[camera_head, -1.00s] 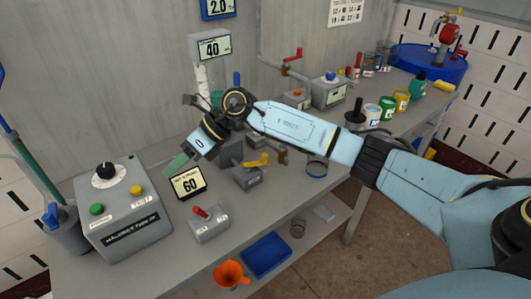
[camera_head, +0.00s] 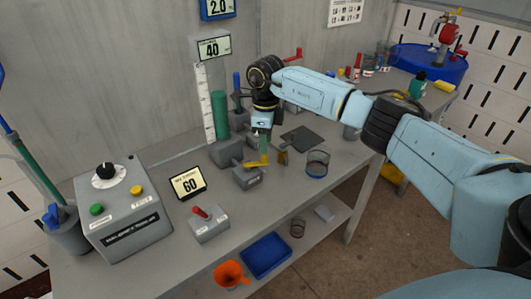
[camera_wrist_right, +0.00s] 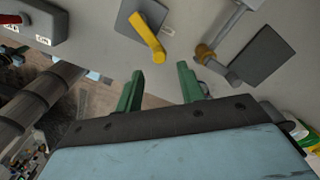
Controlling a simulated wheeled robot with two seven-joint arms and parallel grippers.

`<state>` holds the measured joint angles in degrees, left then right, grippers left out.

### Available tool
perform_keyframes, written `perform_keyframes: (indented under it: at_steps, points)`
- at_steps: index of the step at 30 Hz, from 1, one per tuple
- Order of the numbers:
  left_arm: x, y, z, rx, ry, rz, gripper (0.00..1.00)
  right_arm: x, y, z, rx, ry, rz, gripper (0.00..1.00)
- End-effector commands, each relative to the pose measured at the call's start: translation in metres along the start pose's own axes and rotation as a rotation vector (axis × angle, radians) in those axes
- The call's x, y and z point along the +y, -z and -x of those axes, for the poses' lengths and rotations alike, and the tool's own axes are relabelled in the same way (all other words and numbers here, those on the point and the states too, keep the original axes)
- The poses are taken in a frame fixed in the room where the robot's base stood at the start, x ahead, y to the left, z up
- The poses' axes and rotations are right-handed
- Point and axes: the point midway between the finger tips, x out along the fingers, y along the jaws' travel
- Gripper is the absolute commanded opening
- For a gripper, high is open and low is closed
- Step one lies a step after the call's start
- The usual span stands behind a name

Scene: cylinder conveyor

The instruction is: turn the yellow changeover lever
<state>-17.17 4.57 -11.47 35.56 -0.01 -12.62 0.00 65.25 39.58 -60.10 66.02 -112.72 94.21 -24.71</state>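The yellow changeover lever (camera_head: 257,161) sits on a grey block (camera_head: 248,179) on the bench. My right gripper (camera_head: 264,142) points down just above and behind the lever in the head view. In the right wrist view its two green fingers are spread, with nothing between the tips (camera_wrist_right: 159,80). The yellow lever (camera_wrist_right: 148,38) shows there beyond the fingertips, nearer the left finger, with no visible contact. My left gripper is not in view.
A green cylinder (camera_head: 220,114) stands behind. A wire-sided cup (camera_head: 317,164) and a dark plate (camera_head: 301,139) lie to the right. A control box (camera_head: 122,213) is far left.

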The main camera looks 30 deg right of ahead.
Motion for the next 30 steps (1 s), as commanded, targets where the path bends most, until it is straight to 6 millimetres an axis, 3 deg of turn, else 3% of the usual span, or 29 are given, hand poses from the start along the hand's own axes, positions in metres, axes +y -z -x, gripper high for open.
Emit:
perform_keyframes:
  at_steps: [3,9,20,30]
  points:
    - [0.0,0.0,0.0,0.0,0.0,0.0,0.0,0.001,0.0,-0.023,0.001,-0.002,0.001,0.39]
    - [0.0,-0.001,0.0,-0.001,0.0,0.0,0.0,0.0,-0.001,-0.045,-0.001,0.0,0.0,0.39]
    - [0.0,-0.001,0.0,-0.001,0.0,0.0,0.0,0.0,-0.001,-0.051,-0.001,0.0,0.001,0.39]
    - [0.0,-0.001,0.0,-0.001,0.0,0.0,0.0,0.0,-0.001,-0.05,-0.002,0.0,0.001,0.0]
